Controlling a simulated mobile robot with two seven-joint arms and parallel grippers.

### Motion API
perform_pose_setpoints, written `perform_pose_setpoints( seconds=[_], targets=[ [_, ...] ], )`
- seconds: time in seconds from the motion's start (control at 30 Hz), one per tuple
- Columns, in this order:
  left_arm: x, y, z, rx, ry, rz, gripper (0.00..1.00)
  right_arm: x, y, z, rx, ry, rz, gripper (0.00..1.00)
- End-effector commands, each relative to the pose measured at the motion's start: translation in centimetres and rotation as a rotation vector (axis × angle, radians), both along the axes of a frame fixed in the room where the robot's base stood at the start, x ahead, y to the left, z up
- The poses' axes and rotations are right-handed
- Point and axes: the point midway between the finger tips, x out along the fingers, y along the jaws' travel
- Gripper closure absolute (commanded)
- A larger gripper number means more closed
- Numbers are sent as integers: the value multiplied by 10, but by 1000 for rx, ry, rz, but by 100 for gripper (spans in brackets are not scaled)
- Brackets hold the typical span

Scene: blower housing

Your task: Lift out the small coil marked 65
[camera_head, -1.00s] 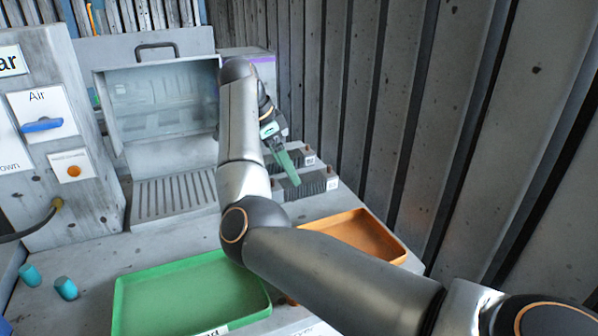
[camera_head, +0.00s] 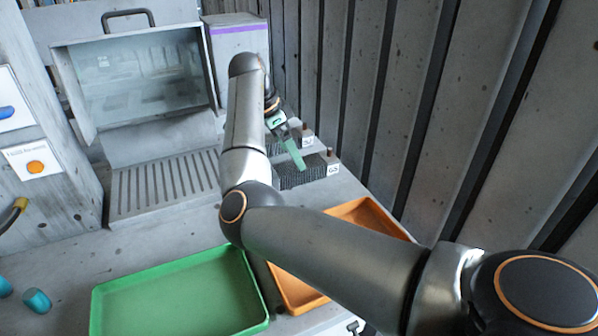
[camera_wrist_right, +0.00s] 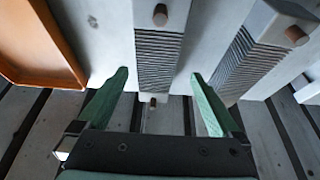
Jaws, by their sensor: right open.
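A dark ridged coil block (camera_head: 300,174) with a pale end plate stands on the bench in the head view; its small label seems to read 65, but is not sharp. In the right wrist view this nearer coil (camera_wrist_right: 158,62) lies between my spread green fingers, with a brown peg on its plate. My right gripper (camera_head: 300,164) is over it, open and empty; the wrist view shows both fingertips (camera_wrist_right: 159,76) apart, one each side of the coil. I cannot tell how high they are above it. My left gripper is not in view.
A second, similar coil (camera_wrist_right: 246,62) stands close beside, behind the first in the head view. An orange tray (camera_head: 372,213) and a green tray (camera_head: 180,290) lie in front. A ribbed wall (camera_head: 420,110) bounds the right. A clear-fronted cabinet (camera_head: 140,75) stands behind left.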

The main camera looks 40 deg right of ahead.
Motion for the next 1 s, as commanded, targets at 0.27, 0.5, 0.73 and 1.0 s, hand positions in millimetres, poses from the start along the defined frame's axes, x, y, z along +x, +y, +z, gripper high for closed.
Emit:
perform_pose_setpoints(
  seconds=[0.27, 0.5, 0.73, 1.0],
  targets=[
    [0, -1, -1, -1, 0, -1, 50, -9, -7, -29, 1, 2, -1, 0],
    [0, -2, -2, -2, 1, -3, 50, -13, -17, -51, -1, -1, 0, 0],
    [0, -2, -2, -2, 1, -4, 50, -13, -17, -52, -1, -1, 0, 0],
    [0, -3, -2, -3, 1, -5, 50, -12, -17, -52, 0, -1, -1, 30]
  ],
)
